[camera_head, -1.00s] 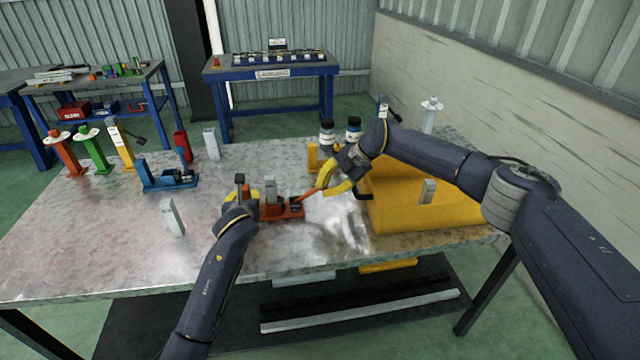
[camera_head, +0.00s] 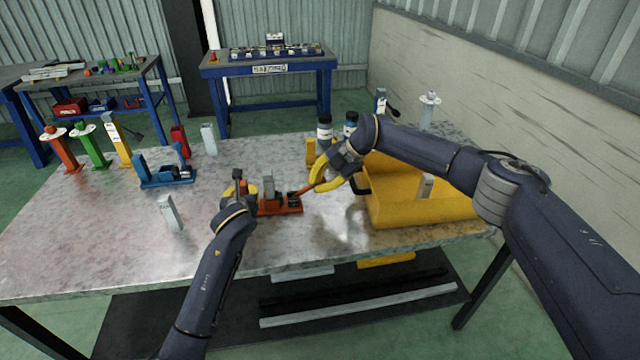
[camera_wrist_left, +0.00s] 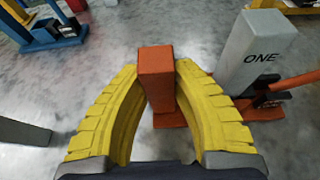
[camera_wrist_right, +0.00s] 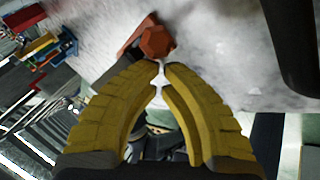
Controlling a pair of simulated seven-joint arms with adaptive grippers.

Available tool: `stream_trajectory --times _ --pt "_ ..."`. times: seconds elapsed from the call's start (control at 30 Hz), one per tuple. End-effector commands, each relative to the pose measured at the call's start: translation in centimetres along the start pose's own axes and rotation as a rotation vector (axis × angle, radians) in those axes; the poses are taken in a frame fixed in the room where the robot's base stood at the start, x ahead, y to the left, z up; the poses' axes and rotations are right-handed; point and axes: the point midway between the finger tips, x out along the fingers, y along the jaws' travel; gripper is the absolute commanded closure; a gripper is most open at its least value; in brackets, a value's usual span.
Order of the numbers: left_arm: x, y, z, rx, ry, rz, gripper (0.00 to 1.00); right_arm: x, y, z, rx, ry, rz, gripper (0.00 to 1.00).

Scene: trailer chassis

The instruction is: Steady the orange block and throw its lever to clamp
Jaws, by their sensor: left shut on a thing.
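The orange block (camera_head: 284,210) sits on the metal table in front of me, with a grey piece (camera_head: 268,189) standing in it. The grey piece is marked ONE in the left wrist view (camera_wrist_left: 262,48). My left gripper (camera_head: 246,192) is shut on the block's orange upright post (camera_wrist_left: 156,75), one yellow finger on each side. The orange lever (camera_head: 307,189) slants up to the right from the block. My right gripper (camera_head: 319,181) is at its outer end, fingertips almost together. In the right wrist view the lever's knob (camera_wrist_right: 157,42) is just beyond the fingertips; contact is unclear.
A blue block (camera_head: 167,176) stands behind left, and a loose grey piece (camera_head: 171,212) stands left of my left arm. Coloured posts line the far left. The front left table is clear.

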Motion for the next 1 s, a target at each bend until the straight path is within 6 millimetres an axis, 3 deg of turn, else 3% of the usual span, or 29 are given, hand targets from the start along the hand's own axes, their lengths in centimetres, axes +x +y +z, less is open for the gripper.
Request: stream_trajectory --times 0.33,0.63,1.0 --pt "0.0 0.0 -0.1 0.0 0.003 -0.001 1.0 -0.4 0.0 -0.6 -0.001 -0.001 0.0 1.0" --pt "0.0 -0.1 -0.1 0.0 0.003 -0.001 1.0 -2.0 -0.1 -3.9 -0.005 0.0 0.0 1.0" --pt "0.0 -0.1 -0.1 0.0 0.003 -0.001 1.0 -8.6 -1.7 -2.0 0.001 -0.002 0.001 1.0"
